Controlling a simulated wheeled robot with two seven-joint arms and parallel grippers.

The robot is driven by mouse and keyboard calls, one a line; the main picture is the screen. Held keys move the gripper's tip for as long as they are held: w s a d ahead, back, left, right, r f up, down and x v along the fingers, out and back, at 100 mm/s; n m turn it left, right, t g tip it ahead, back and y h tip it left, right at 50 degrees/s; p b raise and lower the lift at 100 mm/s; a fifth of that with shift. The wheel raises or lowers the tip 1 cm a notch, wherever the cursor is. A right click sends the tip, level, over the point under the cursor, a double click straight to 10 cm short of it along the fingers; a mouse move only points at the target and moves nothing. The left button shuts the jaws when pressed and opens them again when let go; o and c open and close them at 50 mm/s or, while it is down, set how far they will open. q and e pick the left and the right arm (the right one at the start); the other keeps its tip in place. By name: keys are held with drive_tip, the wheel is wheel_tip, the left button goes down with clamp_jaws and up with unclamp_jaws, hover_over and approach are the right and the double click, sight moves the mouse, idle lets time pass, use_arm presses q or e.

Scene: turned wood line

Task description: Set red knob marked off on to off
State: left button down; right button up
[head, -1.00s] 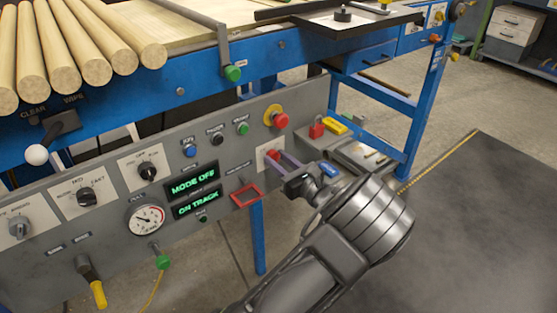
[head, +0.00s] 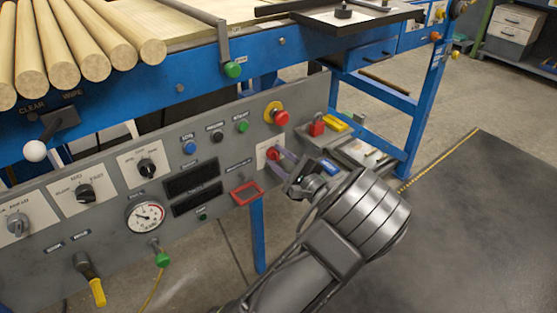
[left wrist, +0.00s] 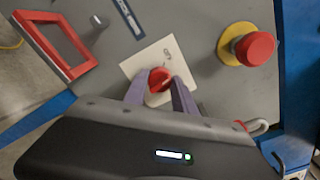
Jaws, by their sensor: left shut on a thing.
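The red knob (head: 271,154) sits on a white plate at the right part of the grey control panel, below the emergency stop. In the left wrist view the knob (left wrist: 159,79) shows between two purple-grey fingers, with its white plate (left wrist: 140,62) around it. Small lettering shows on the plate above the knob, too small to read surely. My left gripper (head: 276,157) is shut on the knob, and its fingers hide part of it in the head view. My right gripper is in neither view.
A red emergency stop (head: 280,117) on a yellow ring is close above the knob. An empty red frame (head: 246,193) lies to its lower left. Two dark displays (head: 192,178), a gauge (head: 145,215) and several black selectors are further left. Wooden rods (head: 85,45) lie above.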

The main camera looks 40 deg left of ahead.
use_arm(q)
drive_tip(key=n+b, duration=0.2)
drive_tip(key=n, duration=0.2)
drive_tip(key=shift+f, duration=0.2)
drive_tip(key=shift+s+n+b, duration=0.1)
drive_tip(key=shift+n+b, duration=0.6)
drive_tip(key=shift+n, duration=0.8)
drive_tip(key=shift+r, duration=0.1)
drive_tip(key=c, duration=1)
unclamp_jaws()
drive_tip(key=shift+d, duration=0.1)
drive_tip(key=p+v, duration=0.1)
drive_tip(key=v, duration=0.6)
drive_tip(key=shift+s+d+p, duration=0.1)
drive_tip(key=shift+d+p, duration=0.2)
drive_tip(key=shift+p, duration=0.05)
